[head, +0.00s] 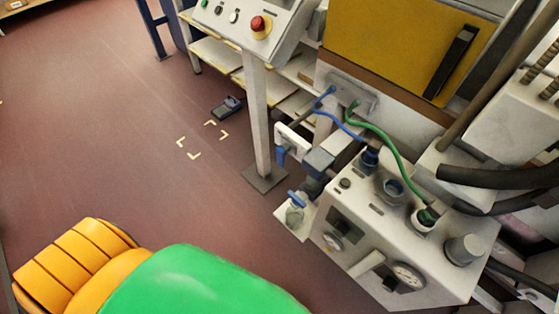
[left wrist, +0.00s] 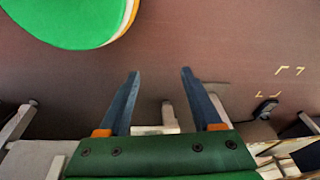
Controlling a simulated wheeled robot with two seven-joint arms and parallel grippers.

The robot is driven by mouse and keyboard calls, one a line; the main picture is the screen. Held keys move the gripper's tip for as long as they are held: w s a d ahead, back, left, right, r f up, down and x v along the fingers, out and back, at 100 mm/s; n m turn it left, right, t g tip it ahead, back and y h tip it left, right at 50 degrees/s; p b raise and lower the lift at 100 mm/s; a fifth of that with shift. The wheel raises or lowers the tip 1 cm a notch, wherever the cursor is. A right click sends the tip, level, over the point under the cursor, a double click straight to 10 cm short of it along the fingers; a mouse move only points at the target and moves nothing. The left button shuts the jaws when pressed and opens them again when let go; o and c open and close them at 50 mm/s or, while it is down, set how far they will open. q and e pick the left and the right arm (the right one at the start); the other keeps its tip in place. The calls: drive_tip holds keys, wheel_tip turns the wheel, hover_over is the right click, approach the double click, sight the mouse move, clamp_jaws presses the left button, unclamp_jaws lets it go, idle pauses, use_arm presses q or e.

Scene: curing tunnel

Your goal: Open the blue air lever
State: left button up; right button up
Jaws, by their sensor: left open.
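In the head view a small blue lever (head: 281,157) hangs downward beside a white bracket, left of the grey valve box. A second blue handle (head: 297,199) sits lower, on top of a small clear-bowled fitting. I cannot tell for sure which one is the air lever. My left gripper (left wrist: 159,73) shows in the left wrist view, with its two dark fingers apart and nothing between the tips. It does not show in the head view, and neither blue lever can be made out in the wrist view. My right gripper is not in view.
The grey valve box (head: 405,245) carries gauges, a blue hose (head: 342,123) and a green hose (head: 385,143). A control panel (head: 258,30) with a red button stands on a post (head: 259,125). A dark handset (head: 228,107) lies on the floor.

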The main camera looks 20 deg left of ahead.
use_arm(q)
drive_tip(key=w+a+f+t+b, duration=0.2)
drive_tip(key=w+a+t+b, duration=0.25)
drive_tip(key=w, duration=0.65)
drive_tip(key=m+t+h+b, duration=0.2)
drive_tip(key=t+h+b, duration=0.4)
drive_tip(key=t+b, duration=0.45)
approach(279, 160)
drive_tip(key=shift+g, duration=0.3)
drive_tip(key=x, duration=0.4)
drive_tip(key=shift+w+r, duration=0.1)
drive_tip(key=shift+r, duration=0.15)
drive_tip(key=b+x, duration=0.1)
drive_tip(key=x, duration=0.4)
drive_tip(key=shift+w, duration=0.2)
drive_tip(key=shift+w+d+r, duration=0.1)
drive_tip(key=shift+w+d, duration=0.15)
drive_tip(key=shift+w, duration=0.2)
clamp_jaws()
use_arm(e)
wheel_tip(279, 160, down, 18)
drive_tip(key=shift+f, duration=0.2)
